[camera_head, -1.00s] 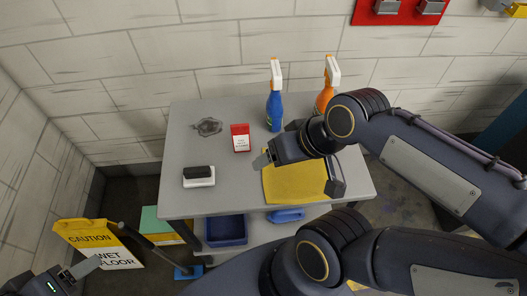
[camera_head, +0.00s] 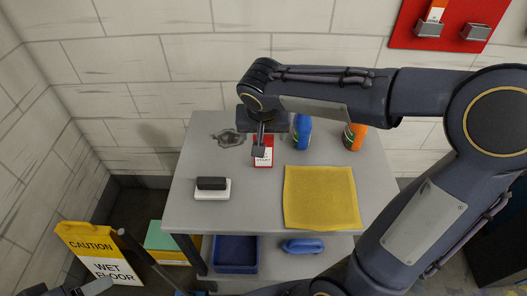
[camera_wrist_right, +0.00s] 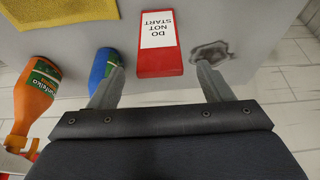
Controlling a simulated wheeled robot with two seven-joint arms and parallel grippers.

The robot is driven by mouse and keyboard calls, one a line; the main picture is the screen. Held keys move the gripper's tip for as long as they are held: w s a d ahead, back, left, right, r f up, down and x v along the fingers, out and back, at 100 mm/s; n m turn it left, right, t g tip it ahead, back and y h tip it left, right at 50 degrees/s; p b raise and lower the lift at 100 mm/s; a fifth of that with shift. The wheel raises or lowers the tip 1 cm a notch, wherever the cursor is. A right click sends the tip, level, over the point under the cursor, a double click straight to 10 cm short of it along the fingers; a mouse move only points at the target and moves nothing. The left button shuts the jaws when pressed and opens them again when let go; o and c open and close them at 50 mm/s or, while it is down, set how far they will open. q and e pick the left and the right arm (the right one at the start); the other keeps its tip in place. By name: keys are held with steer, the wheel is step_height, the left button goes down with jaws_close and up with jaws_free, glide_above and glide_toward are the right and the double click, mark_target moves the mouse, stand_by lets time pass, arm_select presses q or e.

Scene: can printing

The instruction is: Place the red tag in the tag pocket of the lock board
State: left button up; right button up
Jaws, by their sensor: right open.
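The red tag (camera_head: 264,158), with a white "DO NOT START" label, lies on the grey table. My right gripper (camera_head: 260,148) is above it, pointing down, and hides part of it. In the right wrist view the open fingers (camera_wrist_right: 160,70) stand either side of the near end of the tag (camera_wrist_right: 158,62), with nothing held. The red lock board (camera_head: 403,32) is on the wall at the upper right, with metal pockets (camera_head: 475,32); an orange and white item (camera_head: 437,11) sits in one. My left gripper (camera_head: 92,289) shows only partly at the bottom left edge.
A yellow cloth (camera_head: 320,197), an eraser-like block (camera_head: 212,189) and a dark stain (camera_head: 229,137) are on the table (camera_head: 250,212). A caution sign (camera_head: 95,250) stands at lower left.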

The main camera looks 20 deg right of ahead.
steer(key=shift+x, duration=1.4)
steer(key=c, duration=1.4)
